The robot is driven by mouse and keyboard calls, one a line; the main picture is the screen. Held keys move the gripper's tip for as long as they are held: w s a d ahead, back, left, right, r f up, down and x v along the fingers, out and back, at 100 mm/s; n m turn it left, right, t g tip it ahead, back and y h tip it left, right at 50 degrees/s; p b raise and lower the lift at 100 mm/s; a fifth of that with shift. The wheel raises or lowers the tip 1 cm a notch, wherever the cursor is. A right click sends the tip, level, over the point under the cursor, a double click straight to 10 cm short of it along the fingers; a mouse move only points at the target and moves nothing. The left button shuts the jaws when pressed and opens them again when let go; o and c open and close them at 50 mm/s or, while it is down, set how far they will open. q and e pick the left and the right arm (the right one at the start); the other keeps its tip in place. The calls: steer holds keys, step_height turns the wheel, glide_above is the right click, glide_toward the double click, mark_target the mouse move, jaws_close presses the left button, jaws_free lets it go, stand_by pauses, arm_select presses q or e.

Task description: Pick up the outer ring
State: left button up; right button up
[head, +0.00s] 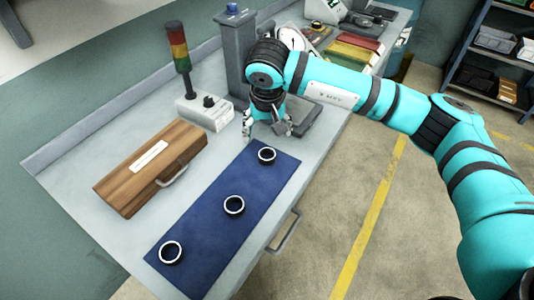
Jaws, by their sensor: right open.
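Three rings lie apart in a row on a blue mat (203,226) on the workbench. The near ring (163,258) is at the mat's lower left end. The middle ring (227,208) lies near the mat's centre. The far ring (260,158) is at the upper right end. The frame does not show which one is the outer ring. My right gripper (269,134) points down, open, above the far end of the mat, just behind the far ring. I see nothing between its fingers. My left gripper is not in view.
A wooden case (125,190) with a handle lies left of the mat. A signal tower (179,47) on a control box (207,114) and a grey machine column (233,60) stand behind. The bench front has a handle (288,236).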

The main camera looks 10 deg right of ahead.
steer(key=p, duration=0.2)
glide_toward(267, 158)
steer(key=shift+x, duration=0.8)
steer(key=shift+w+f+p, duration=0.2)
steer(key=shift+p, duration=0.1)
steer(key=p+x, duration=0.1)
steer(key=x, duration=0.2)
steer(key=shift+f+p, duration=0.3)
steer(key=shift+p, duration=0.1)
steer(key=shift+w+f, duration=0.2)
steer(key=shift+f, duration=0.35)
steer(key=c, duration=1.4)
